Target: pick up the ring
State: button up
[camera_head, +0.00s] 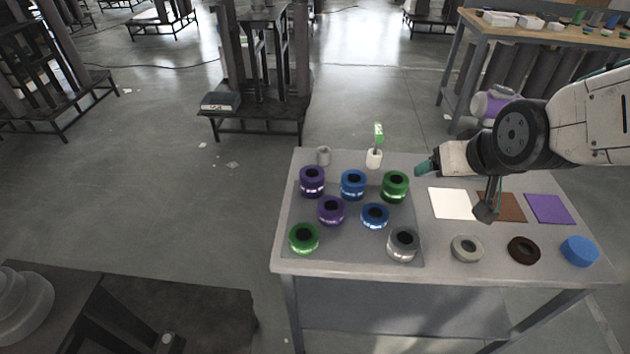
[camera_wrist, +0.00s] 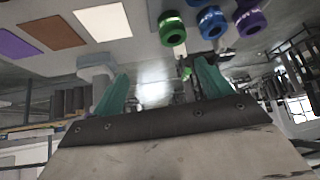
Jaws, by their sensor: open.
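Several ring-shaped pieces stand on the grey table (camera_head: 440,268); I cannot tell which one the task means. A flat pale grey ring (camera_head: 466,256) and a dark brown ring (camera_head: 523,259) lie along the front edge. Thicker ringed pieces stand to the left: purple (camera_head: 312,188), blue (camera_head: 352,190), green (camera_head: 395,190) and silver-grey (camera_head: 403,253), among others. My gripper (camera_head: 426,168) is above the table's back part, right of the green piece and apart from all of them. In the wrist view my gripper (camera_wrist: 162,88) has its teal fingers spread with nothing between them.
White (camera_head: 450,204), brown (camera_head: 510,208) and purple (camera_head: 549,208) squares lie on the table's right half. A white holder (camera_head: 374,159) with a green-topped item and a grey cup (camera_head: 323,156) stand at the back.

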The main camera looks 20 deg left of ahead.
jog(key=w+a+f+n+t+y, duration=0.15)
jog(key=a+f, duration=0.35)
jog(key=a, duration=0.5)
jog(key=n+t+y, duration=0.2)
jog(key=n+y, duration=0.1)
jog(key=y, duration=0.1)
send_near(312, 175)
jog(key=shift+w+a+r+m, duration=0.15)
jog(key=shift+a+r+m, duration=0.1)
jog(key=shift+r, duration=0.35)
jog(key=shift+a+f, duration=0.2)
jog(key=shift+a, duration=0.1)
jog(key=shift+y, duration=0.25)
jog(key=x, duration=0.7)
jog(key=shift+w+f, duration=0.1)
jog(key=shift+f, duration=0.2)
jog(key=c, duration=1.3)
